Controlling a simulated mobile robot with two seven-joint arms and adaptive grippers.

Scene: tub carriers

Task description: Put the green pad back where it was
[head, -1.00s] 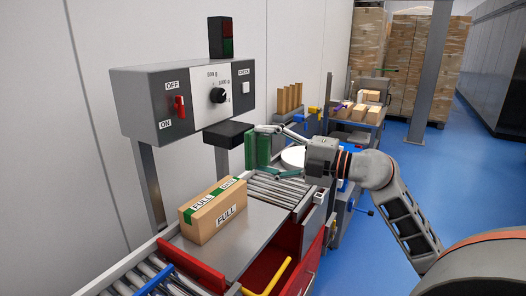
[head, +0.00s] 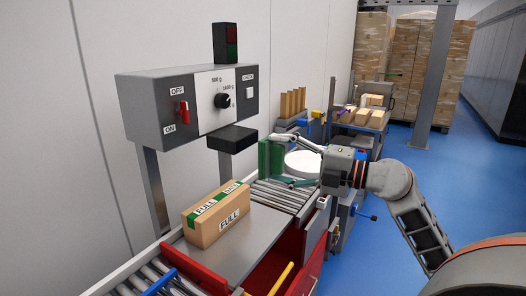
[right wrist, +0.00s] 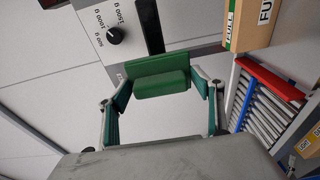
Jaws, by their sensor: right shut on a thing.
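The green pad (head: 275,158) is a small upright green block with a flange-like plate. My right gripper (head: 274,162) is shut on it, with one finger above and one below in the head view. The pad is held above the roller conveyor, to the right of the black block (head: 231,138) under the control box. In the right wrist view the pad (right wrist: 160,78) sits between the two fingertips (right wrist: 166,92). Whether it touches anything else, I cannot tell. My left gripper is not in view.
The control box (head: 187,100) has a red switch and a dial. A carton marked FULL (head: 216,215) stands on the metal plate beside the rollers (head: 283,197). Blue floor is open at the right.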

